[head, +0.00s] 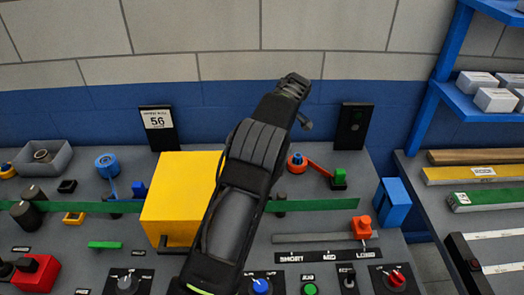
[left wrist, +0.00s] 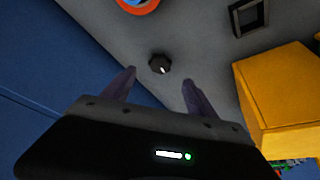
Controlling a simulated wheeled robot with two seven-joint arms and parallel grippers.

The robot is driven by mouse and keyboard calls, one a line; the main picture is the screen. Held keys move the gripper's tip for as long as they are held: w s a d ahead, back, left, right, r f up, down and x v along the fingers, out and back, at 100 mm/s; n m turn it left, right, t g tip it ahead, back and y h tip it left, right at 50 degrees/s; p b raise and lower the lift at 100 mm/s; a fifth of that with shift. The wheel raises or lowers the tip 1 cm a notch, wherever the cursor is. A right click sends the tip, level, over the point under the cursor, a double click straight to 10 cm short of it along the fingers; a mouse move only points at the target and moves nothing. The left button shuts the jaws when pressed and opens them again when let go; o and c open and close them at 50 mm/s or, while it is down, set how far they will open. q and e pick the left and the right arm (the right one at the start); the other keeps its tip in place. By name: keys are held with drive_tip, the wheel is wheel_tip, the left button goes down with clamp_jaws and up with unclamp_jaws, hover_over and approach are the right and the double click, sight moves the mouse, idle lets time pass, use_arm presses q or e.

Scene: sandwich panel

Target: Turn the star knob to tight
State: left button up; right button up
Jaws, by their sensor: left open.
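The star knob (left wrist: 159,64) is a small black lobed knob with a white mark, on the grey panel in the left wrist view. My left gripper (left wrist: 158,78) is open. Its two fingers point at the panel, one to each side of the knob in the picture, with nothing held between them. I cannot tell how far the fingertips are from the knob. In the head view my black arm (head: 240,190) covers the middle of the panel and hides the knob and the gripper. No tight marking is readable. My right gripper is out of view.
A yellow box (head: 182,198) stands left of my arm; it also shows in the left wrist view (left wrist: 280,98). A ring with a red lever (head: 297,161) is right of the arm. The blue wall (head: 220,98) rises behind. Switches and a slider (head: 362,226) crowd the front.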

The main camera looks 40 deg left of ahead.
use_arm(q)
drive_tip(key=p+x, duration=0.2)
drive_tip(key=x, duration=0.5)
drive_tip(key=shift+f, duration=0.25)
drive_tip(key=shift+c, duration=0.6)
drive_tip(key=c, duration=1.3)
